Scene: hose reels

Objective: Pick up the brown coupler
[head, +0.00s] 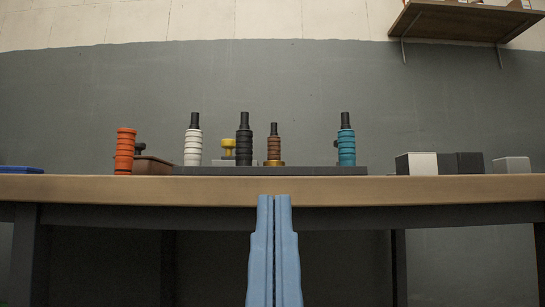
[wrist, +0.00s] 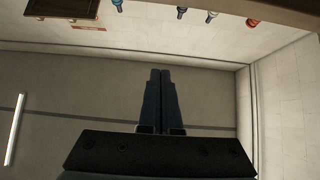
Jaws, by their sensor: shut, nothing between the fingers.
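The brown coupler (head: 273,148) stands upright in the head view. It has a ribbed body, a black top and a brass-coloured ring (head: 275,163) at its base. It stands at a long low dark grey base (head: 310,171) on the wooden table, between a black coupler (head: 244,146) and a teal coupler (head: 346,148). My gripper (head: 274,197) is shut and empty, low in front of the table's front edge, nearly in line with the brown coupler in the picture. The shut fingers also show in the wrist view (wrist: 160,72). I cannot make out the brown coupler there.
A white coupler (head: 193,146) and an orange coupler (head: 125,152) stand to the left, with a yellow knob (head: 228,147) between white and black. A brown box (head: 152,166) and blue tray (head: 20,170) lie left. Several blocks (head: 417,164) stand right. The table edge (head: 150,190) is near my gripper.

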